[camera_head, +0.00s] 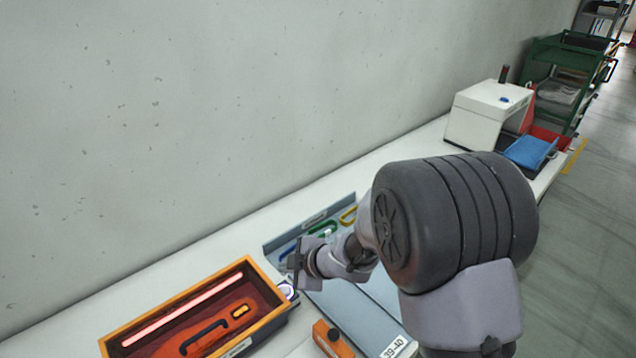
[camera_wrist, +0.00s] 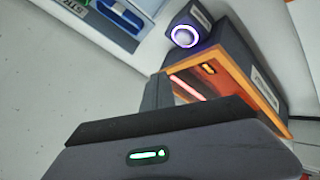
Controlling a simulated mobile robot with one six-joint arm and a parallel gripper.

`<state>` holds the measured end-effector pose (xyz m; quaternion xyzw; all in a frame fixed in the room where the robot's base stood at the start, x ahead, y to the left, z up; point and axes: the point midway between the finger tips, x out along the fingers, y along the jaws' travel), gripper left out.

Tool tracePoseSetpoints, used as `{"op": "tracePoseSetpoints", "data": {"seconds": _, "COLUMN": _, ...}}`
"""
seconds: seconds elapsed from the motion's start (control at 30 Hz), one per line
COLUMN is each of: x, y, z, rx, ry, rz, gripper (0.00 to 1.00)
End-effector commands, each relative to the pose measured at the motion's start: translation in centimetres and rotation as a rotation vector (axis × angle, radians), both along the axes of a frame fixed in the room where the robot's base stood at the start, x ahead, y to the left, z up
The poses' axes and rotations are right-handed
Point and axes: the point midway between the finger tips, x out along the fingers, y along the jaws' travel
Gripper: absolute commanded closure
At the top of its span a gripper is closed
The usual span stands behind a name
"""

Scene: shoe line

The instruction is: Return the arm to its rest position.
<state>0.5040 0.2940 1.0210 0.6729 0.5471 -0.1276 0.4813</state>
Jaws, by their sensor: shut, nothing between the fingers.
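My arm reaches in from the lower right in the head view. My gripper (camera_head: 297,266) is at its far end, over the bench near the right end of an orange-rimmed box (camera_head: 110,340). It is shut and empty. In the wrist view my gripper (camera_wrist: 165,92) shows as a dark body with a small green light, its fingers partly hidden. The orange-rimmed box (camera_wrist: 240,75) lies beyond it, and I cannot tell whether they touch.
A grey-blue tray (camera_head: 283,237) with coloured loops lies behind my arm. A grey box labelled 39-40 (camera_head: 350,310) and an orange block (camera_head: 332,340) are in front. The wall runs behind.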

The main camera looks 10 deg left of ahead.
Motion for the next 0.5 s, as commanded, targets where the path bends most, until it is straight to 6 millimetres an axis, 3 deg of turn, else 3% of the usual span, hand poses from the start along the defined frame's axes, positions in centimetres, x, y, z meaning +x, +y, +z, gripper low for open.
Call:
{"op": "tracePoseSetpoints", "data": {"seconds": 0.07, "x": 1.8, "y": -2.6, "z": 2.4, "rx": 0.001, "ry": -0.021, "rz": -0.139, "gripper": 1.0}}
{"op": "tracePoseSetpoints", "data": {"seconds": 0.17, "x": 3.7, "y": -10.0, "z": 7.8, "rx": 0.02, "ry": -0.025, "rz": -0.498, "gripper": 1.0}}
{"op": "tracePoseSetpoints", "data": {"seconds": 0.23, "x": 2.5, "y": -16.6, "z": 11.4, "rx": 0.068, "ry": 0.015, "rz": -0.802, "gripper": 1.0}}
{"op": "tracePoseSetpoints", "data": {"seconds": 0.3, "x": -1.4, "y": -22.6, "z": 13.8, "rx": 0.148, "ry": 0.097, "rz": -1.102, "gripper": 1.0}}
{"op": "tracePoseSetpoints", "data": {"seconds": 0.37, "x": -6.3, "y": -26.4, "z": 14.6, "rx": 0.242, "ry": 0.207, "rz": -1.341, "gripper": 1.0}}
{"op": "tracePoseSetpoints", "data": {"seconds": 0.43, "x": -12.6, "y": -28.3, "z": 14.4, "rx": 0.368, "ry": 0.369, "rz": -1.558, "gripper": 1.0}}
{"op": "tracePoseSetpoints", "data": {"seconds": 0.5, "x": -17.8, "y": -28.2, "z": 13.7, "rx": 0.484, "ry": 0.532, "rz": -1.698, "gripper": 1.0}}
